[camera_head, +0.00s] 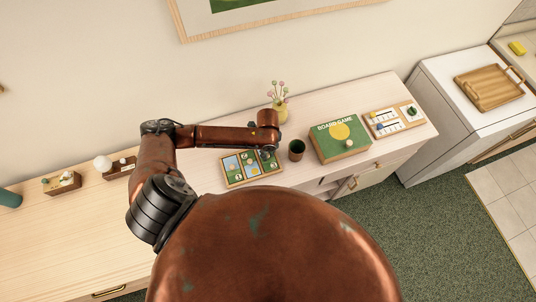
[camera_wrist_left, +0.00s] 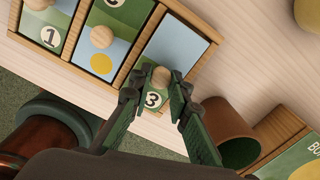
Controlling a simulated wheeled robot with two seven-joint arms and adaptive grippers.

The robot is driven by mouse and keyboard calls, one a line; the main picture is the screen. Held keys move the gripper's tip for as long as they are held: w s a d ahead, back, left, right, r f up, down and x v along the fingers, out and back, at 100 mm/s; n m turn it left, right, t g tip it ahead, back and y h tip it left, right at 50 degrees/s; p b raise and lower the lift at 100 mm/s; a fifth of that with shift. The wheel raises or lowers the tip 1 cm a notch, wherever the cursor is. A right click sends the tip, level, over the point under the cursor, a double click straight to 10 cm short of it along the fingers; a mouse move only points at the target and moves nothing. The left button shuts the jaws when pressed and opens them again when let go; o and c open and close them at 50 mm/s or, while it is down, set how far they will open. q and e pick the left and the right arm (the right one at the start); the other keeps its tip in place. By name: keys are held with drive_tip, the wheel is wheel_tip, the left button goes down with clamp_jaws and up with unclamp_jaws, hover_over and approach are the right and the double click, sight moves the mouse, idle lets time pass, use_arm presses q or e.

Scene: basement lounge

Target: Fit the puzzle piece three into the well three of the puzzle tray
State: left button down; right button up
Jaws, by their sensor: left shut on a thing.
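The puzzle tray (camera_head: 229,184) lies on the pale wooden sideboard; its wooden frame also shows in the left wrist view (camera_wrist_left: 68,66). I cannot tell whether the piece touches the tray. In the head view my left gripper (camera_head: 266,150) is over the tray's right side. My right gripper is out of view.
Pieces with knobs, one marked "1" (camera_wrist_left: 50,36), sit in the other columns. A dark green-lined cup (camera_head: 296,149) stands close right of the tray, then a board game box (camera_head: 340,138). A yellow vase (camera_head: 281,108) stands behind. The sideboard's left front is clear.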

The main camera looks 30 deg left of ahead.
sight(268, 154)
use_arm(q)
drive_tip(key=shift+f, duration=0.5)
drive_tip(key=c, duration=1.8)
unclamp_jaws()
drive_tip(key=shift+f, duration=0.15)
drive_tip(key=shift+w+r, duration=0.1)
drive_tip(key=shift+r, duration=0.15)
wheel_tip(268, 154, up, 12)
drive_tip(key=shift+f+b, duration=0.1)
drive_tip(key=shift+b, duration=0.25)
